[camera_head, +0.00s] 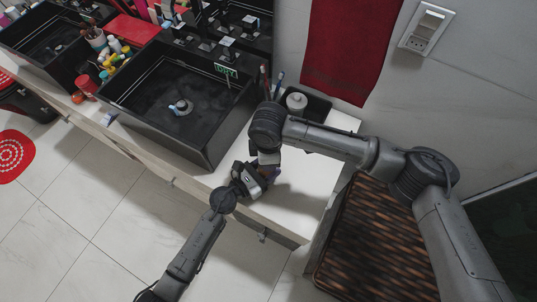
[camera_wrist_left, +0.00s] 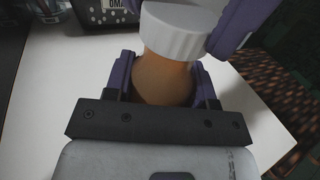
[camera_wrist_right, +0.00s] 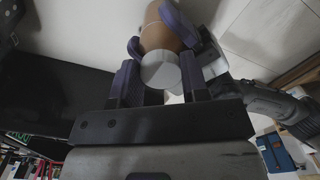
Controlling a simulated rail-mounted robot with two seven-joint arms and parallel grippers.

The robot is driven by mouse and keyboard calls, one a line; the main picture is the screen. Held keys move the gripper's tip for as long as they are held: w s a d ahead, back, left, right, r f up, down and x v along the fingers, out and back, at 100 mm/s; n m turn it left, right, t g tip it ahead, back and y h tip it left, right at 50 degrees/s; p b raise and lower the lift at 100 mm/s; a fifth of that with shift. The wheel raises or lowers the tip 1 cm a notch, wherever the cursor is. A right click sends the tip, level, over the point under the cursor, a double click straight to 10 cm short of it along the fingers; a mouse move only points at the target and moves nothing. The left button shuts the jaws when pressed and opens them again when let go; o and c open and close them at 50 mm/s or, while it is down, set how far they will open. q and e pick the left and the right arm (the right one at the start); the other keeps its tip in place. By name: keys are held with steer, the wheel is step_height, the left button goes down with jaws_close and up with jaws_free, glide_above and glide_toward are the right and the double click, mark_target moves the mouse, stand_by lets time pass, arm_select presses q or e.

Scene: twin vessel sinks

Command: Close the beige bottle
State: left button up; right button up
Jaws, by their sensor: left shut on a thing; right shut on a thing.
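The beige bottle (camera_wrist_left: 165,75) stands in the left wrist view with a ribbed white cap (camera_wrist_left: 183,32) at its mouth. My left gripper (camera_wrist_left: 163,82) is shut on the bottle's body with its purple fingers on either side. My right gripper (camera_wrist_right: 163,82) is shut on the white cap, which also shows between its fingers in the right wrist view. The cap sits on or against the bottle's mouth; I cannot tell how tightly it is seated. In the head view both grippers meet over the right end of the counter, and they mostly hide the bottle.
The white counter (camera_head: 300,222) has bare room around the grippers. A black vessel sink (camera_head: 150,80) stands to the left. A dark tray with a white container (camera_head: 297,102) lies behind the right arm. A red towel (camera_head: 350,45) hangs on the wall, and a woven basket (camera_head: 375,245) stands at right.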

steer(key=shift+f, duration=0.55)
stand_by(0.4)
